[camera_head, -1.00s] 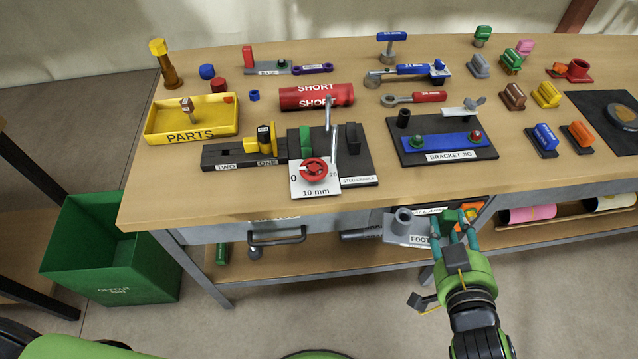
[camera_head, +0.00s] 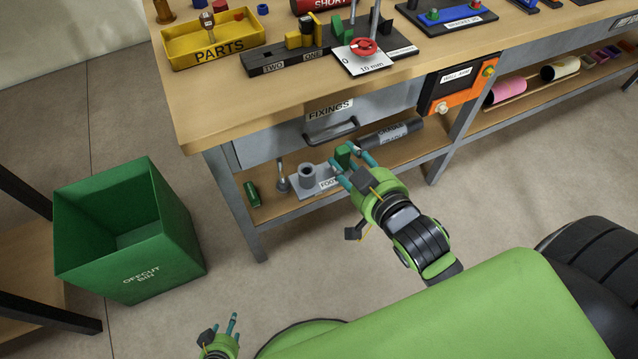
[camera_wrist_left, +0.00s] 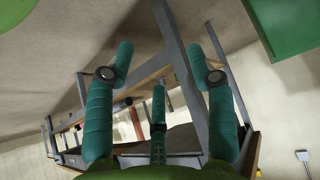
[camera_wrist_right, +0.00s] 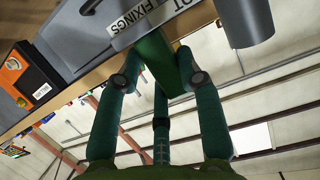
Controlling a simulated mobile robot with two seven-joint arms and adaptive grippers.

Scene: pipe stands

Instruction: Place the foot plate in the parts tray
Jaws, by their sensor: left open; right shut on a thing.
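The foot plate (camera_head: 308,176) is a grey plate with an upright round socket, a partly covered "FOOT" label and a green grip block (camera_wrist_right: 160,62). My right gripper (camera_head: 352,163) is shut on this green block. The plate shows in front of the lower shelf, below the drawer; I cannot tell its exact gap to the shelf. The yellow parts tray (camera_head: 180,60), marked PARTS, stands on the bench top at its left end, up and left of the plate. It holds a brown-and-grey piece and a red piece. My left gripper (camera_head: 222,334) is open and empty, low near the floor.
The bench edge and FIXINGS drawer (camera_head: 283,140) with its handle lie between plate and tray. A black TWO/ONE block (camera_head: 285,60) stands right of the tray. An orange-black box (camera_head: 458,82) hangs at the front. The green offcut bin (camera_head: 150,255) stands on the floor at left.

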